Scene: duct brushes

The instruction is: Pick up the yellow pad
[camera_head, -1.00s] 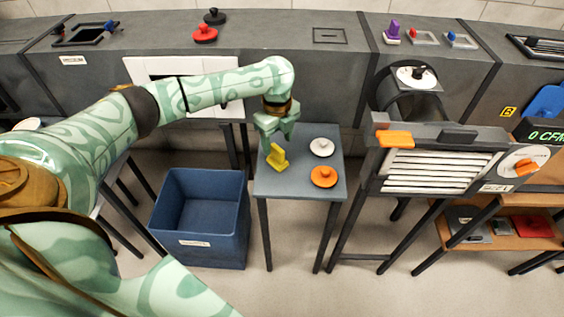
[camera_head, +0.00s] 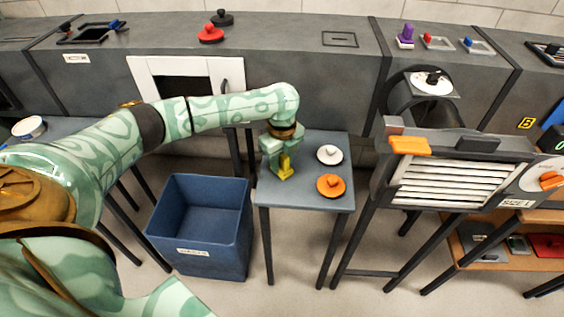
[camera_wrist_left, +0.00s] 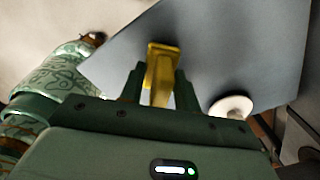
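The yellow pad (camera_head: 285,171) is near the left back part of the small grey table (camera_head: 262,195). My left gripper (camera_head: 284,163) points down over it, with its fingers on either side of the pad's upper part. In the left wrist view, the yellow pad (camera_wrist_left: 161,66) lies between the two fingers of the left gripper (camera_wrist_left: 158,80). The fingers look open, with a narrow gap on the left side; contact on the right side is hard to tell. The gripper hides part of the pad in the head view. My right gripper is not in view.
A white round pad (camera_head: 329,155) and an orange one (camera_head: 330,187) stand on the table's right side. A blue bin (camera_head: 199,258) stands on the floor to its left. A louvred unit (camera_head: 455,180) is to the right, and the grey duct (camera_head: 290,70) runs behind.

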